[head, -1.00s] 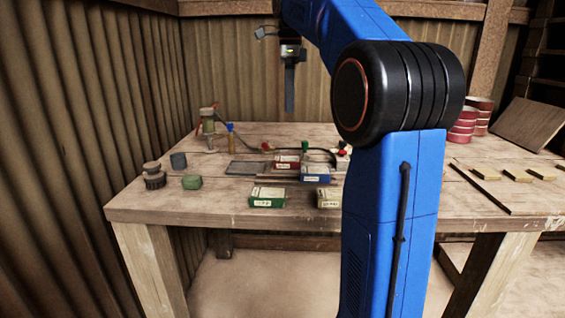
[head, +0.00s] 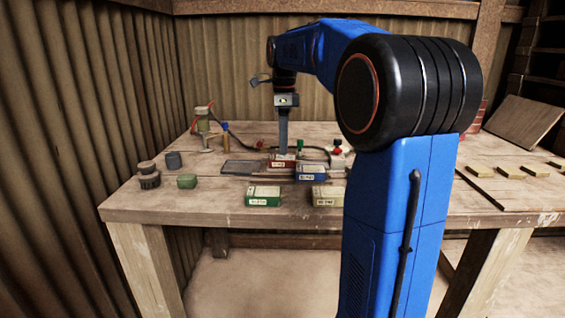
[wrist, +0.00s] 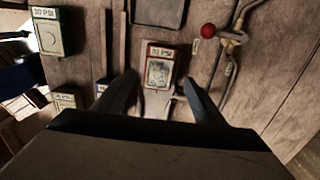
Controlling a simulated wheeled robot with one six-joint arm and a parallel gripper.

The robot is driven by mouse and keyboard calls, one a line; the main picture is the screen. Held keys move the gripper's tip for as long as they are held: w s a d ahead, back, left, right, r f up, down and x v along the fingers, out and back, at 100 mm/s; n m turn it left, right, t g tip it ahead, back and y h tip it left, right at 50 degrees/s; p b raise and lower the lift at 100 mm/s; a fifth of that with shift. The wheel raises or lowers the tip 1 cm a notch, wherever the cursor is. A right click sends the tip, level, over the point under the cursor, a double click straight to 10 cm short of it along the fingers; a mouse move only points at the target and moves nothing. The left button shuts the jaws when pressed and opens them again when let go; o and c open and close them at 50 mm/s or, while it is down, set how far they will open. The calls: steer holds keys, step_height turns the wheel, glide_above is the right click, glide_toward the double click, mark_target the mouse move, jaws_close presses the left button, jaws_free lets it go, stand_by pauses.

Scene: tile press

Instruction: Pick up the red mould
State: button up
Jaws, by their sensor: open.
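The red mould (head: 282,160) is a small box with a red face and a pale label, lying on the table among other moulds. In the wrist view the red mould (wrist: 160,67) lies ahead of the fingertips, its pale top plate facing up. My gripper (head: 283,150) points down over the red mould in the head view, covering part of it. In the wrist view my gripper (wrist: 157,82) is open, with one finger on each side of the mould's near end. I cannot tell how far the fingertips are above it.
A blue mould (head: 312,171) sits just right of the red one. A green mould (head: 263,196) and a yellowish mould (head: 328,196) are nearer the front edge. A dark tray (head: 240,167) lies to the left. A red-knobbed pipe (wrist: 208,31) runs close by the red mould.

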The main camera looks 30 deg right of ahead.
mark_target(282, 157)
steer(key=shift+a+f, duration=0.15)
steer(key=shift+f, duration=0.9)
steer(key=shift+a+f, duration=0.1)
steer(key=shift+f, duration=0.95)
steer(key=c, duration=1.4)
steer(key=shift+o, duration=0.2)
